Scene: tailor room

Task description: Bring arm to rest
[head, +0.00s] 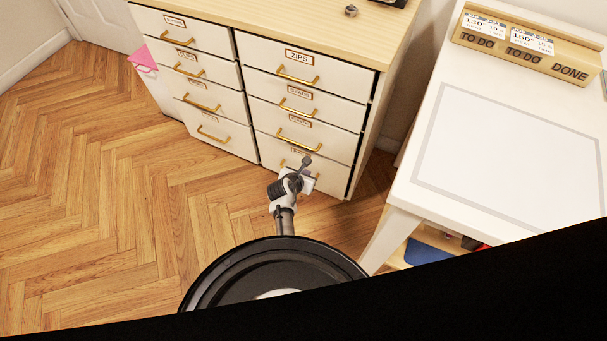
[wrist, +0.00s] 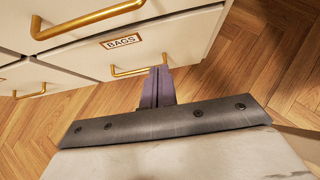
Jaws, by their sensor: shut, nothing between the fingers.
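My arm reaches forward from my round black base in the head view, low in front of the white drawer cabinet (head: 248,97). My gripper (head: 306,160) is shut and empty, in front of the right column's lower drawers. In the wrist view my gripper (wrist: 159,72) shows as two narrow purple-grey fingers pressed together. Their tips overlap the right end of a gold handle (wrist: 128,73) below the label "BAGS" (wrist: 121,41). I cannot tell whether they touch it. My arm partly hides the bottom right drawer in the head view.
The cabinet's drawers look closed, with gold handles. A white table (head: 411,199) stands close on the right, bearing a wooden "TO DO / DONE" holder (head: 525,48). A pink-topped bin (head: 143,61) stands left of the cabinet. The wooden floor (head: 110,190) at left is clear.

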